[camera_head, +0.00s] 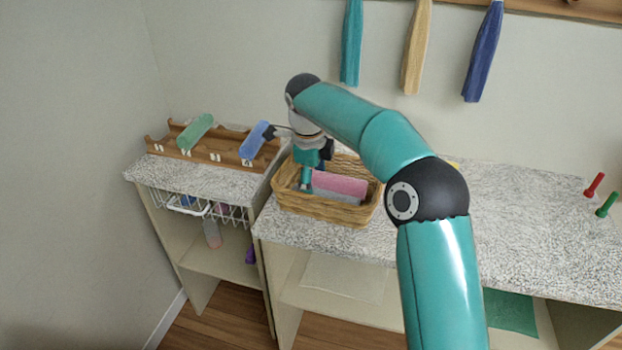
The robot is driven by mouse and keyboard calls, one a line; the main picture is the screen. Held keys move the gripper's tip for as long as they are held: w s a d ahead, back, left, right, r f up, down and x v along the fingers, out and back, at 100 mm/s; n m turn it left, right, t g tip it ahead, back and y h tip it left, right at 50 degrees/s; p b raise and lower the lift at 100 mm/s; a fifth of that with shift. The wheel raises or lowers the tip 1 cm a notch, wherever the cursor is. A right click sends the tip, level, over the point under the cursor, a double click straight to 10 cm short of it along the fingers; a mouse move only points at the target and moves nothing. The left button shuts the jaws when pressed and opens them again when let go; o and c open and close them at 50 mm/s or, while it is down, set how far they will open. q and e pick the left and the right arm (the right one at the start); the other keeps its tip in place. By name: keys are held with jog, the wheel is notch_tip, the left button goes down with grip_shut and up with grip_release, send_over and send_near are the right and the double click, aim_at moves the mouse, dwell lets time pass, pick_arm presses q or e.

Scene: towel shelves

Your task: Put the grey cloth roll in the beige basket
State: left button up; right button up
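The beige basket (345,215) is a woven wicker basket on the speckled counter. A pink roll (341,184) lies inside it. A light greyish strip (335,197) shows along the pink roll's front; it may be the grey cloth roll, but I cannot tell for sure. My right gripper (306,182) points down into the left part of the basket, beside the left end of these rolls. Its fingers are small and partly hidden, so I cannot tell whether they are open or shut, or touch a roll. My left gripper is not in view.
A wooden rack (215,155) on the left counter holds a green roll (195,132) and a blue roll (254,140). Cloths hang on the back wall. The right counter is mostly clear.

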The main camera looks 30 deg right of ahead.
jog(key=shift+r, duration=0.1)
jog(key=shift+r+p, duration=0.3)
jog(key=p+v, duration=0.3)
jog(key=v, duration=0.9)
jog(key=shift+r, duration=0.25)
